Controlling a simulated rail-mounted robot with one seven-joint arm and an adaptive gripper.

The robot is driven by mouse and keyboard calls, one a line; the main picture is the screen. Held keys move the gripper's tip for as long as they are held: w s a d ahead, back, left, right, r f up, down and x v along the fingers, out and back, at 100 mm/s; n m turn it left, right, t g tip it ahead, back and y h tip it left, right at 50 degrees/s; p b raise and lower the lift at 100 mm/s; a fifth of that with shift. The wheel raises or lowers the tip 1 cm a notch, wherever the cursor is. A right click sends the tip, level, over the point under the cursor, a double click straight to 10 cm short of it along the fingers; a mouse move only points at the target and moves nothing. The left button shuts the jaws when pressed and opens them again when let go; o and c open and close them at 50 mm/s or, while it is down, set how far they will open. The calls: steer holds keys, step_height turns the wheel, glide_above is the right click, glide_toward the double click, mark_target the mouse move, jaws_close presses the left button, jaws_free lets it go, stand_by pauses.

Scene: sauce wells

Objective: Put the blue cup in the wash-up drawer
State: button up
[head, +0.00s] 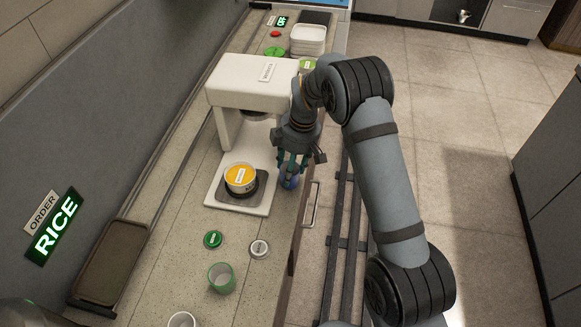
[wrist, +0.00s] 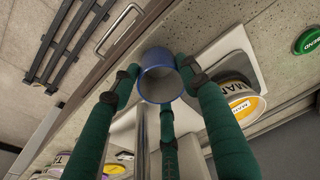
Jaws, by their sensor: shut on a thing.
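The blue cup (head: 289,183) is at the front edge of the counter, just right of the white machine's base. It shows as a blue ring in the wrist view (wrist: 160,75). My gripper (head: 291,167) is shut on it, with green fingers around its sides in the wrist view (wrist: 162,88). I cannot tell whether the cup touches the counter. A metal handle (head: 312,204) is on the counter front just below and right of the cup; it also shows in the wrist view (wrist: 120,29). No label tells whether this is the wash-up drawer, and no open drawer shows.
The white machine (head: 250,82) stands left of my gripper, with a yellow-topped tub (head: 240,178) on its base. A green lid (head: 213,239), a grey lid (head: 259,248), a green cup (head: 221,279) and a white cup (head: 182,320) are nearer. Dark rails (head: 342,215) run along the counter front.

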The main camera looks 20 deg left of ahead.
steer(key=shift+f, duration=0.2)
steer(key=o, duration=1.1)
steer(key=shift+r, duration=0.1)
steer(key=shift+o, duration=0.7)
steer(key=shift+w+r, duration=0.1)
steer(key=shift+r, duration=0.4)
step_height(320, 180, up, 11)
steer(key=d+b, duration=0.1)
steer(key=shift+d+b, duration=0.35)
steer(key=shift+d, duration=0.05)
